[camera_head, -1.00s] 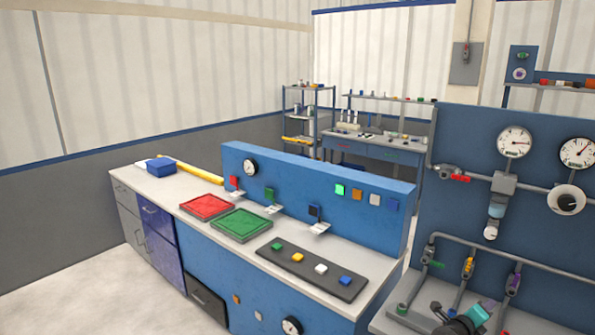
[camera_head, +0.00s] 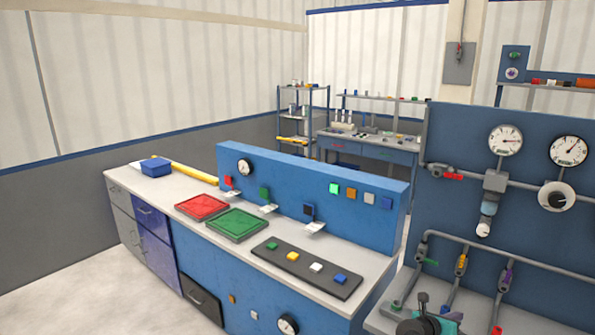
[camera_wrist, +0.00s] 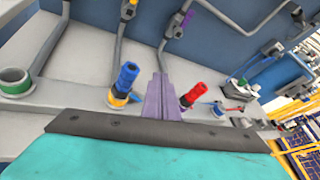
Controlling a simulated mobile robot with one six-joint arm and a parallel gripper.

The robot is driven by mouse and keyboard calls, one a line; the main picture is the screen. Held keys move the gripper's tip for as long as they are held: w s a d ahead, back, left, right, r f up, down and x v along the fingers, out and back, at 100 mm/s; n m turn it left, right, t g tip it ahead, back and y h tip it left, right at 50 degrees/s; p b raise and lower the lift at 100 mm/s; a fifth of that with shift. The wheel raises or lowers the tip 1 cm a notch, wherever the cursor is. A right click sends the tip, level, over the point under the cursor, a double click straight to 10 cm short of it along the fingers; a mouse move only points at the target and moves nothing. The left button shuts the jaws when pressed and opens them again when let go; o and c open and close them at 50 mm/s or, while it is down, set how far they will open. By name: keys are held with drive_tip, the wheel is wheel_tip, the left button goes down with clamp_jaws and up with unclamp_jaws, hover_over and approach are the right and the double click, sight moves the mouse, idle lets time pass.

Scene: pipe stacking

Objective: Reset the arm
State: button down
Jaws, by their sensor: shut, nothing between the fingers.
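My gripper (camera_wrist: 160,82) shows in the wrist view as two purple-grey fingers pressed together, with nothing between them. Below them are a dark plate and my teal gripper body. A blue pipe piece (camera_wrist: 124,82) with a yellow base stands just left of the fingers. A red pipe piece (camera_wrist: 193,95) stands just right of them. A green-ringed socket (camera_wrist: 15,82) is at the far left. I see no contact with these pieces.
A blue panel (camera_head: 460,200) with gauges, pipes and coloured valves rises behind my arm. Left of it, a long counter (camera_head: 185,190) holds a red tray (camera_head: 202,207), a green tray (camera_head: 236,224) and a dark strip (camera_head: 307,270) with coloured blocks. Open floor lies at the lower left.

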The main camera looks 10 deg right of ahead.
drive_tip(key=w+a+f+m+g+y, duration=0.1)
drive_tip(key=a+f+m+y, duration=0.1)
drive_tip(key=a+f+m, duration=0.4)
drive_tip(key=a+f+m+y, duration=0.2)
drive_tip(key=a+m+y, duration=0.15)
drive_tip(key=a, duration=0.45)
drive_tip(key=w+a+f+m+g+y, duration=0.1)
drive_tip(key=a+f+m, duration=0.3)
drive_tip(key=a+m, duration=0.25)
drive_tip(key=s+a+f+m+g+y, duration=0.1)
drive_tip(key=a+f+m+y, duration=0.15)
drive_tip(key=a, duration=0.55)
drive_tip(key=s+a+f+m+y, duration=0.15)
drive_tip(key=a+m, duration=0.25)
drive_tip(key=a, duration=0.5)
drive_tip(key=s+a+f+m+g+y, duration=0.1)
drive_tip(key=a+f+m+y, duration=0.15)
drive_tip(key=a, duration=0.55)
drive_tip(key=s+f+g+b, duration=0.6)
drive_tip(key=s+f+b, duration=0.1)
drive_tip(key=s+f, duration=1.7)
drive_tip(key=shift+s+a+f+m+y+b, duration=0.3)
drive_tip(key=shift+s+a+f+m, duration=0.1)
drive_tip(key=shift+s, duration=0.6)
